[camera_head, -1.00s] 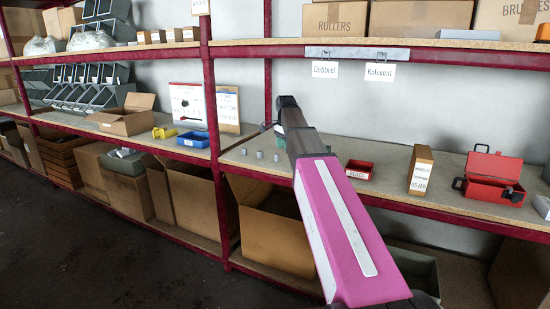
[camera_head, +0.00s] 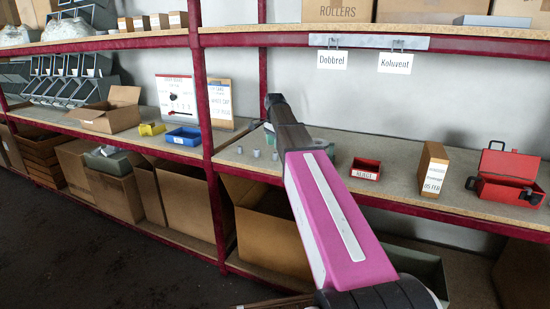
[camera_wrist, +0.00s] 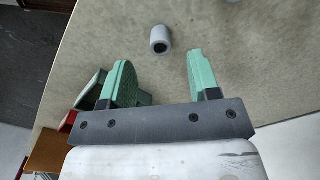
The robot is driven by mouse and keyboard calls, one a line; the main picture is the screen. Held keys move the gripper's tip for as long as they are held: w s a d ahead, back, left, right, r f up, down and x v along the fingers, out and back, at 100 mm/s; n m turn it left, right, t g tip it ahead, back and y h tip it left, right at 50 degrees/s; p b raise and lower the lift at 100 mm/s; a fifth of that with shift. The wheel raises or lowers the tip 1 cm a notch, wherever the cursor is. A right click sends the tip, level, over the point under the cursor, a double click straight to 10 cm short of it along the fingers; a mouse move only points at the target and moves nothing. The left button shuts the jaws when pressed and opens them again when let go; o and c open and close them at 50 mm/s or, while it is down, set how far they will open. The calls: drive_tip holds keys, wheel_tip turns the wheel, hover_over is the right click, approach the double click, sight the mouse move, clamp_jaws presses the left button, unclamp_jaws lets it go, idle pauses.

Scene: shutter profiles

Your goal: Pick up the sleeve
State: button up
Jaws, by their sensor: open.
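My gripper (camera_wrist: 160,62) is open and empty. In the head view, small grey cylinders stand on the middle shelf left of my arm: one at the left (camera_head: 239,150), one in the middle (camera_head: 256,153), one at the right (camera_head: 275,156). I cannot tell which of them the wrist view shows. My fingers are mostly hidden behind my arm there.
A red bin (camera_head: 366,169), an upright cardboard box (camera_head: 432,170) and an open red toolbox (camera_head: 507,178) stand right of my arm. A blue bin (camera_head: 184,137) lies beyond the red post (camera_head: 202,100). The upper shelf (camera_head: 380,32) runs above.

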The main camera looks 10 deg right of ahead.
sight(275, 153)
drive_tip(key=shift+d+f, duration=0.15)
drive_tip(key=shift+f, duration=2.65)
drive_tip(key=c, duration=1)
